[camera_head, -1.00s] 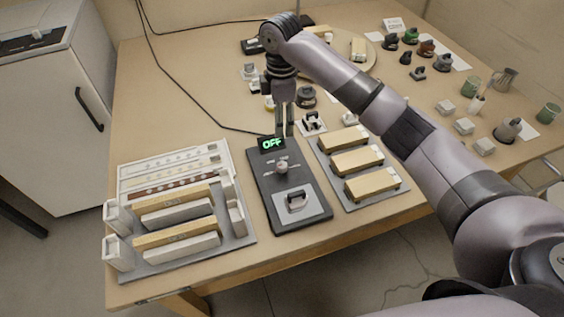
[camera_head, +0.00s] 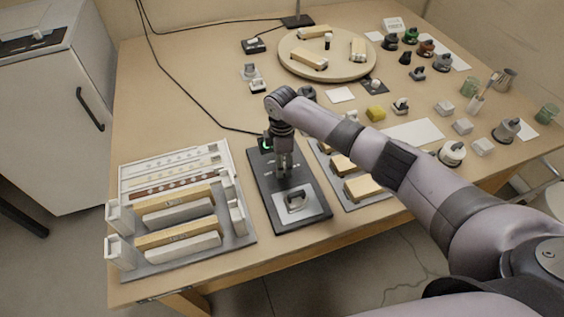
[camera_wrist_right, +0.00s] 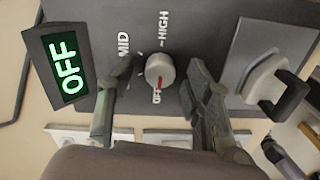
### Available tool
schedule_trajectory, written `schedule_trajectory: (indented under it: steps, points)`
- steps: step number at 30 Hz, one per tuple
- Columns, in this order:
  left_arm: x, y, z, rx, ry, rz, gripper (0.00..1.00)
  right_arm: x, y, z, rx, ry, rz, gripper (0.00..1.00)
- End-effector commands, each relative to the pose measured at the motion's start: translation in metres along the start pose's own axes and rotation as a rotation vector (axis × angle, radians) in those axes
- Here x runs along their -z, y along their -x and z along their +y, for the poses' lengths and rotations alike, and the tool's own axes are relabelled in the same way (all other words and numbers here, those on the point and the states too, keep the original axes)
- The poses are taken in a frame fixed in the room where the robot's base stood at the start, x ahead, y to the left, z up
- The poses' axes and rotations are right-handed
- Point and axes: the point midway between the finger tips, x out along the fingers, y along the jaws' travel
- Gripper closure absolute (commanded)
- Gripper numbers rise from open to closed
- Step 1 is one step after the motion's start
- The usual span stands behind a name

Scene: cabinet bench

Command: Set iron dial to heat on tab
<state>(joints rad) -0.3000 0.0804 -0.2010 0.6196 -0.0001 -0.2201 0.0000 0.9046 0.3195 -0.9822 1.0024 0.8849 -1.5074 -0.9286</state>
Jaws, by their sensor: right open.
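The iron dial (camera_wrist_right: 160,70) is a round grey knob on a dark control panel (camera_wrist_right: 205,30) in the right wrist view. Its red pointer mark faces the OFF label; MID and HIGH are printed around it. A display (camera_wrist_right: 66,64) at the panel's end reads OFF in green. My right gripper (camera_wrist_right: 155,88) is open, with one finger on each side of the dial; I cannot tell whether either touches it. In the head view, the right gripper (camera_head: 286,172) is over the panel (camera_head: 262,185) and hides the dial and most of the display. My left gripper is not in view.
On the panel, a grey plate (camera_head: 313,211) bears a small white piece with a dark handle (camera_wrist_right: 290,92). A rack with bars (camera_head: 245,236) stands left, a tray of tan blocks (camera_head: 361,188) right. A round board (camera_head: 290,62) and small objects lie behind.

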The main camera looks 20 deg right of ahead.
Motion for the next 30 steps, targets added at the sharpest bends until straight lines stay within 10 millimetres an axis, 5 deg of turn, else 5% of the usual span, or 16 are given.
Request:
schedule_trajectory:
  steps: [11,30]
  points:
    - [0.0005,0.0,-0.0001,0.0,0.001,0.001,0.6,0.0001,-0.0064,-0.0001,-0.001,0.0,0.0,0.54]
    - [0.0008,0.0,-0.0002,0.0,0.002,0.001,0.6,0.0002,-0.0059,-0.0001,0.0,0.0,0.0,0.97]
